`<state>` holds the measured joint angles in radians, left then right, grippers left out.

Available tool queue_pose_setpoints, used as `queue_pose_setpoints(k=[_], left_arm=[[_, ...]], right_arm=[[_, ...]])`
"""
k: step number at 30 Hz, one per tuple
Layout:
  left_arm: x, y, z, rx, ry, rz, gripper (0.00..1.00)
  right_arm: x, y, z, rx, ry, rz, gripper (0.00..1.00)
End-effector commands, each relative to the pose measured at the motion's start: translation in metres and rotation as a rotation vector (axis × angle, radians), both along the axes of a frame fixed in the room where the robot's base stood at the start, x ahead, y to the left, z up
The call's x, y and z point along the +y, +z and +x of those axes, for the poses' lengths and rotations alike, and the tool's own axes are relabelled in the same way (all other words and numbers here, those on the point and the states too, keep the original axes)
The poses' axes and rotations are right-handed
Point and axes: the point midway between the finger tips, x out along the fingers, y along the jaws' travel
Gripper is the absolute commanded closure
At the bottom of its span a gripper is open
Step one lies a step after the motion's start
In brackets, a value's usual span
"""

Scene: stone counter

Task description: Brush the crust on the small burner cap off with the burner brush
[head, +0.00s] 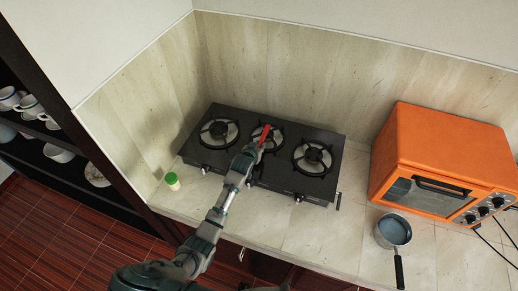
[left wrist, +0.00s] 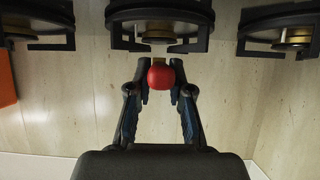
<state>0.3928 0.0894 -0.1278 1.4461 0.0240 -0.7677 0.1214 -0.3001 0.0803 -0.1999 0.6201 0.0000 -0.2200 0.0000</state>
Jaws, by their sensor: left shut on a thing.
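A black three-burner stove (head: 232,168) stands on the counter against the wall. The burner brush (head: 264,135) has a red handle. My left gripper (head: 253,151) is shut on it, over the front of the middle burner. In the left wrist view the gripper (left wrist: 160,88) has its fingers on both sides of the red handle (left wrist: 161,77), seen end-on. The brush points to the middle, smaller burner (head: 277,138), whose cap is partly hidden by the brush and the grate. I cannot tell whether bristles touch the cap, and no crust can be made out.
Larger burners sit left (head: 219,132) and right (head: 312,157) with raised grates. A green-lidded jar (head: 172,181) stands left of the stove. An orange oven (head: 435,150) and a saucepan (head: 392,231) are at right. The front counter between stove and pan is clear.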

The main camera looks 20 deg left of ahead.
Motion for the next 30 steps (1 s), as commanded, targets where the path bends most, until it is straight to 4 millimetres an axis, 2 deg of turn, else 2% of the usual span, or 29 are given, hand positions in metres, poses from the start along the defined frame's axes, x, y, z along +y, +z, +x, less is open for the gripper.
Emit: queue_pose_setpoints(k=[15, 30], left_arm=[[0.000, 0.045, 0.001, -0.002, 0.000, 0.000, 1.00], [0.000, 0.048, 0.000, -0.001, 0.000, 0.000, 1.00]], right_arm=[[0.000, 0.000, 0.000, 0.000, 0.000, 0.000, 0.60], [0.000, 0.000, 0.000, 0.000, 0.000, 0.000, 0.60]])
